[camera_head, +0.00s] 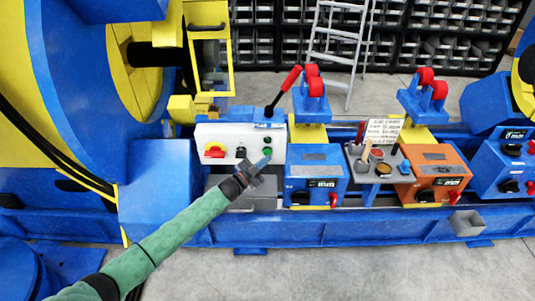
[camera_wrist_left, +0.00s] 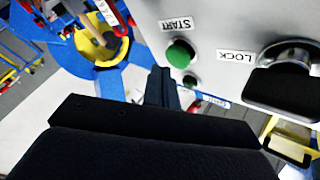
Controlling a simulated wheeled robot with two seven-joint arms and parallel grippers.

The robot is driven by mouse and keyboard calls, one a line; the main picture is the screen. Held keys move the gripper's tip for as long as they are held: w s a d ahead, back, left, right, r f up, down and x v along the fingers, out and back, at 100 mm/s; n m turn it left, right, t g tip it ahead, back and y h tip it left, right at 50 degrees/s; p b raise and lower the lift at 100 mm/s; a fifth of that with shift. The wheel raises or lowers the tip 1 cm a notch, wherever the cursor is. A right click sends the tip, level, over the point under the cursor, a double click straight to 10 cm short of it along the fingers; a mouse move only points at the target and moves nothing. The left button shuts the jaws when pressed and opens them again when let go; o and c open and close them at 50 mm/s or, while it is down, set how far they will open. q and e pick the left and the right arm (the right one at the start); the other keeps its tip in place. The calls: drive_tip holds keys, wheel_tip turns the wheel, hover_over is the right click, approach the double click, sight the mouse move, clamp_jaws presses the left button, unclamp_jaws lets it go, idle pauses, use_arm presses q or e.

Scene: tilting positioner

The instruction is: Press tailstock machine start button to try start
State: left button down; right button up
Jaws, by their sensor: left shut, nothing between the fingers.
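The white control box (camera_head: 222,134) stands on the blue machine bed at centre left. In the left wrist view its grey face shows a green button (camera_wrist_left: 180,53) under an upside-down START label (camera_wrist_left: 175,24). A smaller green button (camera_wrist_left: 190,81) sits just below it. In the head view, green controls are at the box's right end. My left gripper (camera_head: 262,164) is shut and empty in front of that end's lower part. In the left wrist view its dark fingers (camera_wrist_left: 160,84) appear beside the START button, apart from it in the picture; the depth gap is unclear. My right gripper is out of view.
A black LOCK knob (camera_wrist_left: 290,85) sits beside START; a red-yellow switch (camera_head: 215,150) is at the box's left. A red-handled lever (camera_head: 283,91) rises behind the box. Blue (camera_head: 317,170) and orange (camera_head: 437,170) units stand to the right. The floor in front is clear.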

use_arm(q)
drive_tip(key=shift+w, duration=0.15)
idle(0.8)
drive_tip(key=shift+w+b, duration=0.3)
drive_tip(key=shift+w, duration=0.15)
idle(0.4)
drive_tip(key=shift+w+a+r+b, duration=0.25)
drive_tip(key=shift+w+r+b, duration=0.2)
drive_tip(key=shift+r, duration=0.2)
idle(0.9)
drive_tip(key=shift+s+d+f+p, duration=0.15)
drive_tip(key=shift+s+f+p, duration=0.1)
drive_tip(key=shift+p, duration=0.05)
drive_tip(key=shift+s, duration=0.15)
idle(0.4)
drive_tip(key=s, duration=0.1)
drive_tip(key=s+p, duration=0.1)
drive_tip(key=s, duration=0.1)
drive_tip(key=s+p, duration=0.1)
drive_tip(key=s, duration=0.1)
drive_tip(key=shift+s+f, duration=0.15)
drive_tip(key=shift+f, duration=0.2)
